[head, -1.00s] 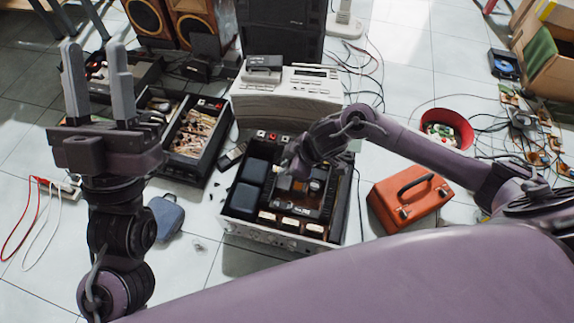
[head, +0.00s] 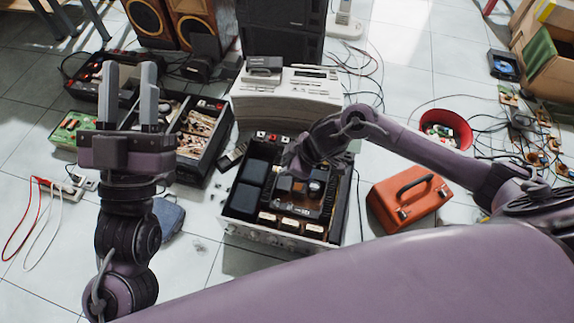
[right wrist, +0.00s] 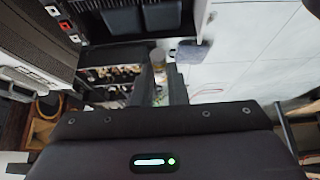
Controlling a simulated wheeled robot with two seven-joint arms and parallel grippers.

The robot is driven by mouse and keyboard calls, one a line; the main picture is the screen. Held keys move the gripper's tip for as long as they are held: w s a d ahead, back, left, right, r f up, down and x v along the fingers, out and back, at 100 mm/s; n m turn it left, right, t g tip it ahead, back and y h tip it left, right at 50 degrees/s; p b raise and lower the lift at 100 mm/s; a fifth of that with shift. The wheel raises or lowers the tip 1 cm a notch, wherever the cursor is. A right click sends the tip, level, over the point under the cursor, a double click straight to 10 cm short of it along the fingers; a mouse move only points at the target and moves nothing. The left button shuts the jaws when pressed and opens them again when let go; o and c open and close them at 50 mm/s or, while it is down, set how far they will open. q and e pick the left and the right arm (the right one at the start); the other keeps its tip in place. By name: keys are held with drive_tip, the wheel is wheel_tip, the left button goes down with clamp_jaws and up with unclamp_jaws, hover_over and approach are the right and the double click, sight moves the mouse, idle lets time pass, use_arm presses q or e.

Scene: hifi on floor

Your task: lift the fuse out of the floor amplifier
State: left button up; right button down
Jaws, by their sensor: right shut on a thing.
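The floor amplifier (head: 282,238) stands open in the head view, with dark blocks, a board and light parts inside. Its inside also shows at the top of the right wrist view (right wrist: 120,20). My right gripper (right wrist: 162,72) reaches down over the amplifier's interior; its hand (head: 305,163) covers its fingertips in the head view. My left gripper (head: 131,68) is open and empty, fingers pointing up, left of the amplifier.
A parts box (head: 204,125) stands left of the amplifier, a light-coloured device (head: 285,105) behind it. An orange toolbox (head: 408,196) is close on its right, with a red bowl (head: 447,130) and loose cables beyond. A blue pouch (head: 170,216) lies near my left arm.

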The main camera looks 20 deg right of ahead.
use_arm(q)
wheel_tip(320, 180, down, 7)
drive_tip(key=w+d+g+y, duration=0.1)
drive_tip(key=w+g, duration=0.1)
drive_tip(key=g, duration=0.1)
drive_tip(key=shift+d+g+y+p, duration=0.15)
drive_tip(key=shift+g+y+p, duration=0.15)
drive_tip(key=shift+p, duration=0.15)
idle(0.4)
drive_tip(key=shift+w+r, duration=0.1)
drive_tip(key=shift+r, duration=0.05)
